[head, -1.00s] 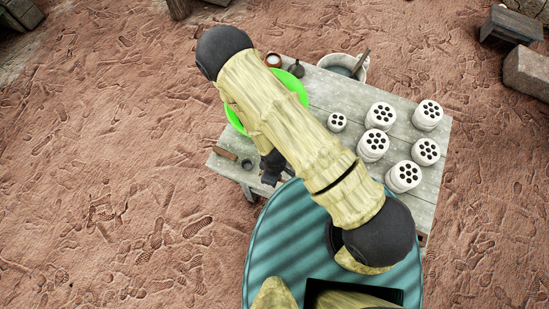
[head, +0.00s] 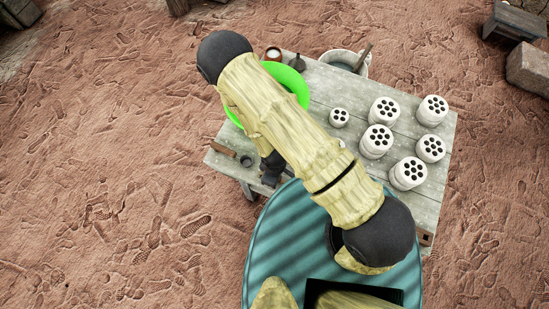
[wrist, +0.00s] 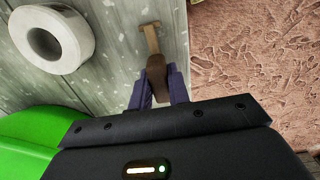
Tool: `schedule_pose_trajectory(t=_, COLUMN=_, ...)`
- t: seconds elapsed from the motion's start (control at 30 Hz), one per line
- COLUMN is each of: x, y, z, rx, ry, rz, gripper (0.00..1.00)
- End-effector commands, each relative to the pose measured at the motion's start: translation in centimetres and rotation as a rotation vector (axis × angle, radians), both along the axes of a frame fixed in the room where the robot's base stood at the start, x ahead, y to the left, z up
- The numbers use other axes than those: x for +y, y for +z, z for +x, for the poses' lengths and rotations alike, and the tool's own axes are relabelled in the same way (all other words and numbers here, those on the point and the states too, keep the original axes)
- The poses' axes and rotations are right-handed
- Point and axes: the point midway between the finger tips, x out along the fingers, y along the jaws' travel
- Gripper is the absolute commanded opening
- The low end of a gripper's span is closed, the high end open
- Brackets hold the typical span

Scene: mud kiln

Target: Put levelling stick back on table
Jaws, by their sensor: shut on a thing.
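My gripper (head: 271,170) hangs near the front left of the grey wooden table (head: 312,165), partly hidden by my arm. In the wrist view, its blue fingers (wrist: 159,90) are shut on a brown wooden piece, which I take to be the levelling stick (wrist: 155,66). A narrow tan bar with a short crosspiece shows beyond it; I cannot tell for sure if they are joined. The held piece lies over the table near its edge. In the head view, its held part is hidden, and I cannot tell whether it touches the tabletop.
A green basin (head: 296,84) stands at the back left, partly behind my arm. Several white holed cylinders (head: 376,141) fill the right. A bucket (head: 345,63) stands behind.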

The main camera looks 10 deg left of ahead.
Motion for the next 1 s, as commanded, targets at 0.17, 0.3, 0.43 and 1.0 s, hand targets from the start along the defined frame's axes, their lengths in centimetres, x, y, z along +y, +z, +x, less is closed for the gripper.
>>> schedule_pose_trajectory(t=0.17, x=-0.01, y=-0.02, z=-0.01, rx=0.000, ry=0.000, rz=0.000, gripper=0.01)
schedule_pose_trajectory(t=0.3, x=-0.02, y=-0.16, z=-0.01, rx=0.000, ry=0.000, rz=0.000, gripper=0.01)
schedule_pose_trajectory(t=0.43, x=-0.02, y=-0.30, z=-0.01, rx=0.000, ry=0.000, rz=-0.001, gripper=0.01)
schedule_pose_trajectory(t=1.0, x=-0.02, y=-0.36, z=-0.01, rx=0.000, ry=0.000, rz=-0.001, gripper=0.63)
